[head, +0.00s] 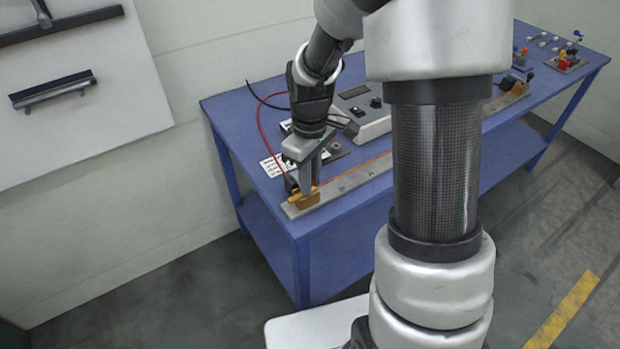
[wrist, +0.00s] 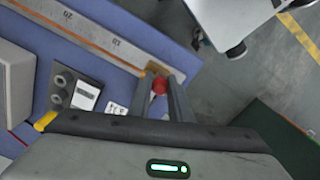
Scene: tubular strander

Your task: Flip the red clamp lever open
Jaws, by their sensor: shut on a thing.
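The red clamp lever (wrist: 160,86) shows in the wrist view as a rounded red end between the two fingers of my gripper (wrist: 161,80). My gripper is shut on it. The lever belongs to a brass-coloured clamp block (head: 305,201) at the near left end of a long grey rail (head: 352,180) with a printed scale. In the head view my gripper (head: 307,187) points down at this block, and the fingers hide the lever there. The lever's exact angle cannot be told.
The rail lies along the front edge of a blue table (head: 240,110). A grey instrument box (head: 365,110) stands close behind my gripper, with red and black cables. Small coloured parts (head: 567,58) stand at the far right. My arm hides the rail's middle.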

